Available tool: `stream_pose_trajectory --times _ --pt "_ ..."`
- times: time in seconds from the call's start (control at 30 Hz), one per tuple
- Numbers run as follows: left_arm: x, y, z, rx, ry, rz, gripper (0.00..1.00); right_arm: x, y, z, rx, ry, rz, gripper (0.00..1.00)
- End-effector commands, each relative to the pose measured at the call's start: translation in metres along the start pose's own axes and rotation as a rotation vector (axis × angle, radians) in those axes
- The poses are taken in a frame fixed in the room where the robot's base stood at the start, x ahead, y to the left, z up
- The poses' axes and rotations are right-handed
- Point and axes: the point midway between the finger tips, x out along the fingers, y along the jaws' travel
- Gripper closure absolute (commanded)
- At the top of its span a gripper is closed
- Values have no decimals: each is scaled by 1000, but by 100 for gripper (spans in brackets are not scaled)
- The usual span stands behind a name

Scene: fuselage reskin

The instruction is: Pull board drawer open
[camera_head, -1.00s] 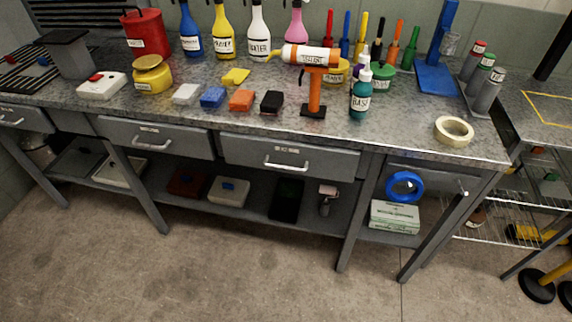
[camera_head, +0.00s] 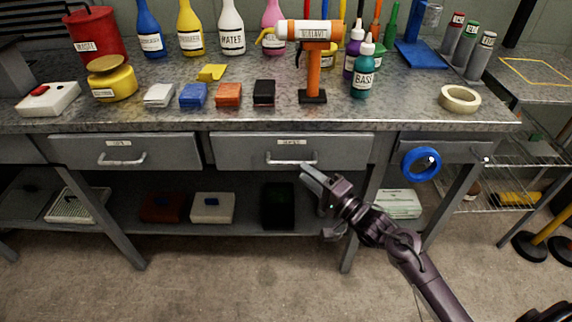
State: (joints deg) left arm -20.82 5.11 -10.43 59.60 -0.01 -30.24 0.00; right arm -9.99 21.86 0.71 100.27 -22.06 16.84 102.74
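The grey drawer (camera_head: 235,152) in the middle of the bench front has a small label too blurred to read with certainty. Its silver bar handle (camera_head: 291,162) is in view, and the drawer front looks flush with the bench, so it appears shut. My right gripper (camera_head: 313,176) comes in from the lower right. Its fingertips are just right of and slightly below the handle in the picture; whether they touch it I cannot tell. The gap between the fingers cannot be made out. My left gripper is out of view.
Another grey drawer (camera_head: 85,152) with a handle is to the left. A blue tape roll (camera_head: 421,163) hangs at the right. The lower shelf holds bins and boxes. The bench top (camera_head: 215,118) carries bottles, blocks and an orange tool (camera_head: 313,75). Floor in front is clear.

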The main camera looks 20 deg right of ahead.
Motion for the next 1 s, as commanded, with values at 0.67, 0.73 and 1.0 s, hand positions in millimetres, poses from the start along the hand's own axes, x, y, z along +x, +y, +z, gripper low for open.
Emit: stream_pose_trajectory --times 0.67,0.73,1.0 --pt "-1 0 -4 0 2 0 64 57 1 0 -2 1 2 68" --pt "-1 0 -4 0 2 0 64 57 1 0 -2 1 2 71" --pt "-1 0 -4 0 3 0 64 57 1 0 -2 2 2 100"
